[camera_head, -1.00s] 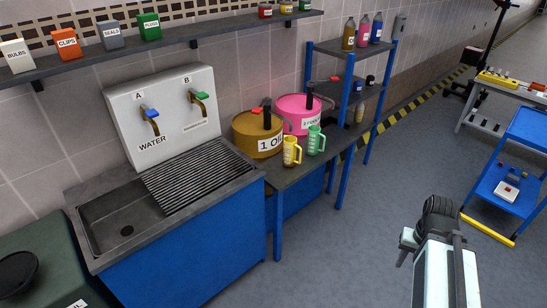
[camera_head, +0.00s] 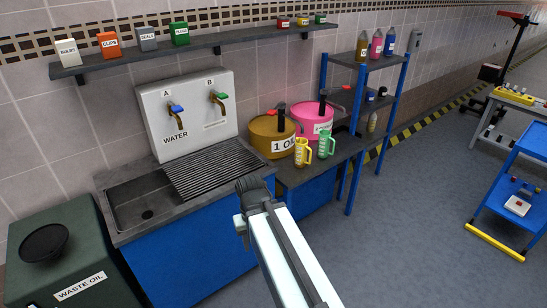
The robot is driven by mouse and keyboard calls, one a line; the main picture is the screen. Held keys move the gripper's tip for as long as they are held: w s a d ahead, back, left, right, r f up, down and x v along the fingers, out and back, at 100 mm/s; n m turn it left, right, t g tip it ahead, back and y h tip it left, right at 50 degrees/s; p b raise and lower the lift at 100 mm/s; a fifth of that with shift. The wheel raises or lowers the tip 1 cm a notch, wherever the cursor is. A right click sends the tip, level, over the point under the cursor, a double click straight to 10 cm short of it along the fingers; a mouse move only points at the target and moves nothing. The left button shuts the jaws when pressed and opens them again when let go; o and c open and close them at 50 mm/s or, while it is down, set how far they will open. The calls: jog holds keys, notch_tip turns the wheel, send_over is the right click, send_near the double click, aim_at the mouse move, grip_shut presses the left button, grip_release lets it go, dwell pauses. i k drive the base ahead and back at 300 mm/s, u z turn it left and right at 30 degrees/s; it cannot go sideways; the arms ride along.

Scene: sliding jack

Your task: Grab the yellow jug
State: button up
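The yellow jug (camera_head: 302,151) stands upright with its handle to the right. It is on the dark bench in front of the orange-brown drum (camera_head: 262,133). A similar green jug (camera_head: 326,142) stands close on its right. My arm reaches up from the bottom, and its dark end, my gripper (camera_head: 256,187), is in front of the sink unit. In the picture it lies below and left of the yellow jug, apart from it. Its fingers cannot be made out, and nothing is seen held.
A pink drum (camera_head: 312,121) stands behind the green jug. A sink (camera_head: 130,205) with two taps is at left, and a waste oil bin (camera_head: 60,250) beyond it. A blue-posted rack (camera_head: 352,180) is right of the bench. The floor (camera_head: 400,240) between rack and blue cart (camera_head: 512,200) is clear.

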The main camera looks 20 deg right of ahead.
aim_at(301, 148)
jog(key=u, duration=0.1)
jog(key=i, duration=1)
jog(key=z, duration=0.05)
